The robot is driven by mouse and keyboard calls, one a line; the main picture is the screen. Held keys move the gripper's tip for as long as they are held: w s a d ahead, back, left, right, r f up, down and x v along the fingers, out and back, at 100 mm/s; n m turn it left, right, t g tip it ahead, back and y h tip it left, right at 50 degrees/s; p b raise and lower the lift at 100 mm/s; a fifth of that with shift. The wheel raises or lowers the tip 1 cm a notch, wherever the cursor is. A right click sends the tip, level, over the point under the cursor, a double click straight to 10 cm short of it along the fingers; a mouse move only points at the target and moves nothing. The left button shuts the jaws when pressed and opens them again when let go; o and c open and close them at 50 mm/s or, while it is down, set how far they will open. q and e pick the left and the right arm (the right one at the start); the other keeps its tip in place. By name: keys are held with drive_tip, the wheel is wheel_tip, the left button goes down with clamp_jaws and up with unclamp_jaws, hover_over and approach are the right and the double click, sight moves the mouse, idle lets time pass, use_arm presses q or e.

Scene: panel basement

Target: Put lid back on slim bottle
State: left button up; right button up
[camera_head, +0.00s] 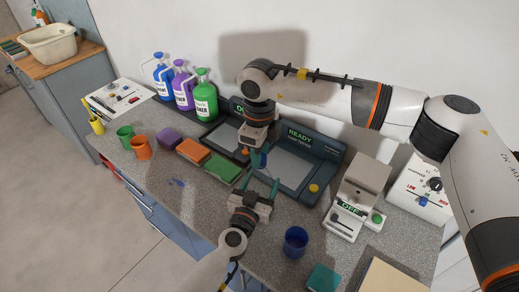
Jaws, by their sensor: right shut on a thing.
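My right gripper (254,148) reaches in from the right and points down over the front edge of the READY tester. It is shut on a small blue piece (262,160); I cannot tell whether this is the slim bottle or its lid. A small orange patch shows beside the fingers and is too small to identify. My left gripper (264,181) is just below and in front of it, over the worktop. Its two greenish fingers are spread apart with nothing visible between them. No other slim bottle can be made out.
The tester (294,168) and a box marked OFF (355,200) stand on the grey worktop. A blue cup (295,241) is near the front. Green (222,170) and orange (193,151) blocks, cups and cleaner bottles (204,96) stand to the left.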

drive_tip(key=m, duration=0.5)
drive_tip(key=shift+m, duration=0.3)
drive_tip(key=m, duration=1.1)
drive_tip(key=shift+a, duration=0.1)
drive_tip(key=m, duration=0.8)
drive_tip(key=shift+m, duration=0.4)
drive_tip(key=m, duration=0.3)
drive_tip(key=shift+m, duration=1.3)
drive_tip(key=m, duration=0.2)
drive_tip(key=shift+s+a+f+m, duration=0.1)
drive_tip(key=shift+a+m, duration=0.2)
drive_tip(key=shift+a, duration=0.1)
drive_tip(key=shift+d+m, duration=0.1)
drive_tip(key=shift+m, duration=0.6)
drive_tip(key=shift+d+m, duration=0.2)
drive_tip(key=shift+m, duration=0.2)
